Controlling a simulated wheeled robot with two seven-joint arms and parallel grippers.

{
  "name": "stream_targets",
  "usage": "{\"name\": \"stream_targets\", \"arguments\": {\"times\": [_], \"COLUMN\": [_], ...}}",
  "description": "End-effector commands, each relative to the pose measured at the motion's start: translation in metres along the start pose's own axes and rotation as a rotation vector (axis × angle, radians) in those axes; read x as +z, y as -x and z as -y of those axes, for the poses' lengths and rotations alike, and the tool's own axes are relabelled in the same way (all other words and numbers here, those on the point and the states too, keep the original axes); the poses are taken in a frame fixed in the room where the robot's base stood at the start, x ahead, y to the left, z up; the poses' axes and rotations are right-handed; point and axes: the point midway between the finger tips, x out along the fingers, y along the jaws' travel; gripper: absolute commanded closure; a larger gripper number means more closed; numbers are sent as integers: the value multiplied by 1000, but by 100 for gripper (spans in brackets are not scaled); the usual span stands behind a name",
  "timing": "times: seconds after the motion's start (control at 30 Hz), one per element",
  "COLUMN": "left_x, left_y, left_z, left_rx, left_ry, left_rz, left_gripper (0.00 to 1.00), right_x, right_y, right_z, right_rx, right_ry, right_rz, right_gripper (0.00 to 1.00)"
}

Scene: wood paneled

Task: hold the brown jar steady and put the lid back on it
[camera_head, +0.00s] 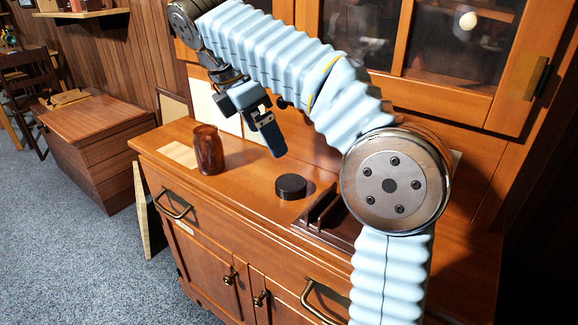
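The brown jar (208,152) stands upright on the left part of the wooden cabinet top (245,170). No lid shows on it. A round black lid (291,187) lies flat on the cabinet top, right of the jar and apart from it. My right arm comes in from the lower right, bends at a large joint and reaches up and left. Its gripper (268,132) points down above the cabinet top, right of the jar and above the lid, touching neither. Nothing shows held in it. The finger gap is hidden by the viewing angle. My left gripper is out of view.
A dark brown slotted holder (330,217) sits right of the lid, partly behind my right arm. Glass-fronted cabinet doors (455,60) rise behind the top. A pale flat piece (180,155) lies left of the jar. A wooden chest (95,120) stands at the left.

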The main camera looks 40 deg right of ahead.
Motion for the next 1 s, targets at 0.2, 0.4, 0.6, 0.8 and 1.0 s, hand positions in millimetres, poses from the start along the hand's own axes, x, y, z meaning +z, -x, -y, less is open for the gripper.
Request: {"name": "stream_targets", "arguments": {"times": [0.2, 0.4, 0.6, 0.8, 1.0], "left_x": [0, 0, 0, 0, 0], "left_y": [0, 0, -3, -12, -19], "left_z": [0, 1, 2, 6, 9], "left_rx": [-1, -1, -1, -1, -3], "left_ry": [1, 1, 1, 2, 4], "left_rz": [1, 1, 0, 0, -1], "left_gripper": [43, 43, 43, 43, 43], "right_x": [2, 2, 3, 1, 1], "right_y": [2, 0, -17, -45, -77], "right_z": [2, 2, 1, 2, 2], "right_rx": [-3, -4, -11, -7, -5], "right_ry": [0, 0, -1, -2, -1], "right_rz": [2, 1, 0, 3, 3], "right_gripper": [1, 1, 1, 1, 1]}}
